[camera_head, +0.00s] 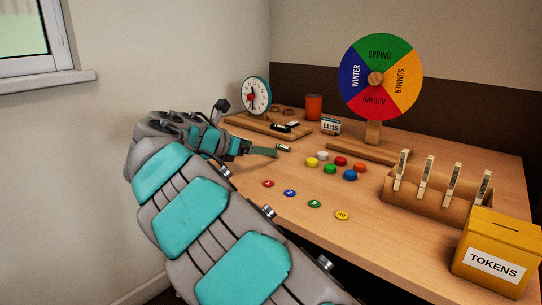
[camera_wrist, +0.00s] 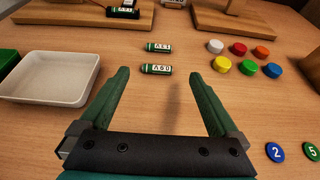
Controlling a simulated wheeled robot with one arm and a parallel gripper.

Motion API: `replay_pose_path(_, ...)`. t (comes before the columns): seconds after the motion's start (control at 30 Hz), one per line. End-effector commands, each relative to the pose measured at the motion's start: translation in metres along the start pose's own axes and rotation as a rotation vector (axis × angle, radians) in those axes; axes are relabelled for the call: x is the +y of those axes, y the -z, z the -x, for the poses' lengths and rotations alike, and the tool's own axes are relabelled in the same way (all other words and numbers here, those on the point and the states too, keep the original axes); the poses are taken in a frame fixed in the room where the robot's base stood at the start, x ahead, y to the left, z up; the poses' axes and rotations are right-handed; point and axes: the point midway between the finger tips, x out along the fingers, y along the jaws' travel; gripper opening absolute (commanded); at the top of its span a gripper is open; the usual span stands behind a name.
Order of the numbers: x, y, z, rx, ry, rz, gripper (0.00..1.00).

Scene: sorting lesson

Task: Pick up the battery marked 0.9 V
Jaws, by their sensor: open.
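In the wrist view two small green-and-white batteries lie on the table, one behind the other. The nearer battery (camera_wrist: 156,69) has a small upside-down label that seems to read 0.9 V. The farther battery (camera_wrist: 158,47) has a label that I cannot read surely. My gripper (camera_wrist: 158,80) is open and empty, its green fingers pointing at the nearer battery, which lies just ahead between the fingertip lines. In the head view my gripper (camera_head: 264,152) is low at the table's left side. One battery (camera_head: 283,148) shows beyond it; the other seems hidden by the gripper.
A white tray (camera_wrist: 45,88) lies left of my gripper. A wooden stand (camera_wrist: 75,14) holds another battery (camera_wrist: 123,11). Several coloured buttons (camera_wrist: 221,64) and numbered discs (camera_wrist: 275,152) lie to the right.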

Motion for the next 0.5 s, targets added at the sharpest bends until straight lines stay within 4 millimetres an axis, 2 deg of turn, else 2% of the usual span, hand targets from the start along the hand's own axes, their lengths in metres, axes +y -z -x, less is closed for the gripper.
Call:
replay_pose_path(0.2,0.004,0.011,-0.030,0.003,0.002,0.001,0.97)
replay_pose_path(0.3,0.003,0.009,-0.043,0.002,0.003,0.000,0.97)
replay_pose_path(0.5,0.003,0.007,-0.048,0.001,0.001,0.000,0.97)
